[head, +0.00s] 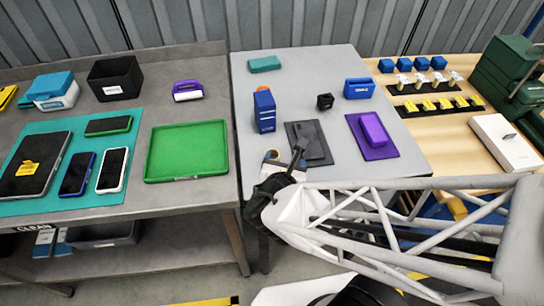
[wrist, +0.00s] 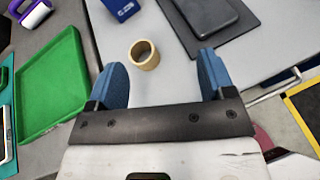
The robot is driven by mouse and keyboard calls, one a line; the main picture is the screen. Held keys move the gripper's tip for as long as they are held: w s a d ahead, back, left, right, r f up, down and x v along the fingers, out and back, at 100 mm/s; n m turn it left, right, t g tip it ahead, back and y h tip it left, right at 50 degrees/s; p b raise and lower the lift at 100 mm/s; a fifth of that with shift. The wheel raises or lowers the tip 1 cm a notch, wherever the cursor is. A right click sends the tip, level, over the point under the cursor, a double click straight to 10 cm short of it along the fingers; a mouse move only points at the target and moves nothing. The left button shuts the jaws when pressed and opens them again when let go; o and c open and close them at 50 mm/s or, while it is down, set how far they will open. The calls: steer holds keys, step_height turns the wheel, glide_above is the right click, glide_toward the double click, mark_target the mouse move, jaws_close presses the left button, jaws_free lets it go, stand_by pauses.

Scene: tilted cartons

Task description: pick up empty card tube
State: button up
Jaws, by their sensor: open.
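The card tube (wrist: 144,54) is a short tan ring standing on the light grey table in the wrist view. Its open end faces up and its hollow inside shows. In the head view only a small part of the tube (head: 271,154) shows beside my gripper. My gripper (wrist: 164,68) is open, with its two blue fingers spread apart. The tube lies between and a little beyond the fingertips in the picture, and nothing is between the jaws' inner faces. In the head view my gripper (head: 290,160) is near the table's front left edge and partly hidden by its own links.
A dark pad with a grey device (head: 309,141) lies right of the tube. A blue box (head: 264,110) stands behind it. A green tray (head: 187,151) is on the workbench to the left. A purple item (head: 374,129) lies further right. The grey table (head: 290,84) has clear surface around the tube.

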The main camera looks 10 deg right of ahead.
steer(key=shift+s+a+f+n+t+y, duration=0.2)
steer(key=shift+a+f+n+y, duration=0.3)
steer(key=shift+a+n, duration=0.3)
steer(key=shift+s+a+f+n+t+y, duration=0.1)
steer(key=shift+a+f+n+t+y, duration=0.1)
steer(key=shift+a+f+n+y, duration=0.55)
steer(key=shift+w+d+r+h, duration=0.15)
steer(key=shift+d+r+h, duration=0.05)
steer(key=shift+h, duration=0.15)
steer(key=shift+x, duration=1.2)
steer(key=shift+w, duration=0.15)
steer(key=shift+x, duration=2.5)
steer(key=c, duration=1)
